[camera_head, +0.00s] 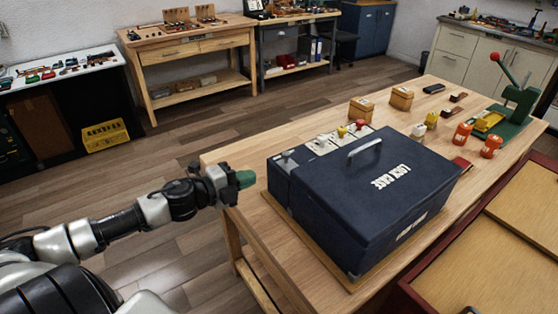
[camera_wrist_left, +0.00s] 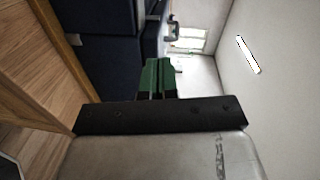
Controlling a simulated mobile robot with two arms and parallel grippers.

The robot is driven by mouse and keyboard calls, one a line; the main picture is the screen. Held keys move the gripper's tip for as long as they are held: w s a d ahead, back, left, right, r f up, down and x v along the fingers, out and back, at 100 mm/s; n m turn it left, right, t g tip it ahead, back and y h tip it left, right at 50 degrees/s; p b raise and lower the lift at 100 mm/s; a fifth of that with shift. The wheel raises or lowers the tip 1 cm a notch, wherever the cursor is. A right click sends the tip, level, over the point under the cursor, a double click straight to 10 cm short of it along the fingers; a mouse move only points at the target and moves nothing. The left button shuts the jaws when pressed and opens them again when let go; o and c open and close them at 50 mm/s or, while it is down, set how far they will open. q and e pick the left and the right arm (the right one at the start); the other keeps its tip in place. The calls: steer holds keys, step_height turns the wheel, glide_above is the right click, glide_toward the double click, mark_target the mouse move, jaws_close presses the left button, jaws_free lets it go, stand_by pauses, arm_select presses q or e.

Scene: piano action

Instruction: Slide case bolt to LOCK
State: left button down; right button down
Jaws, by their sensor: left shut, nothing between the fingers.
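The dark blue case (camera_head: 330,200), with white "LOCK CASE" lettering and a grey handle on its lid, sits on a thin wooden board on the workbench. Its lid looks shut. A narrow blue section (camera_head: 283,182) with a small grey metal piece (camera_head: 287,155) on top is at its left end; I cannot tell whether that piece is the bolt, or its position. My left gripper (camera_head: 246,179) has green fingers, shut and empty, just left of this section and apart from it. In the left wrist view, the green fingers (camera_wrist_left: 157,75) are together before the dark blue case side (camera_wrist_left: 100,45).
Behind the case are a panel with yellow and red knobs (camera_head: 342,135), small wooden boxes (camera_head: 401,97), orange containers (camera_head: 462,133) and a green lever press (camera_head: 517,100). A red-edged wooden piece (camera_head: 490,240) stands at the front right. Floor is clear left of the workbench (camera_head: 225,160).

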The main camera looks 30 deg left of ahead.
arm_select(q)
steer(key=p, duration=0.2)
glide_toward(290, 162)
steer(key=d+r, duration=0.3)
steer(key=d, duration=0.1)
steer(key=w, duration=0.3)
steer(key=w+a+f, duration=0.1)
steer(key=shift+w+p, duration=0.35)
steer(key=shift+p, duration=0.05)
steer(key=shift+w, duration=0.1)
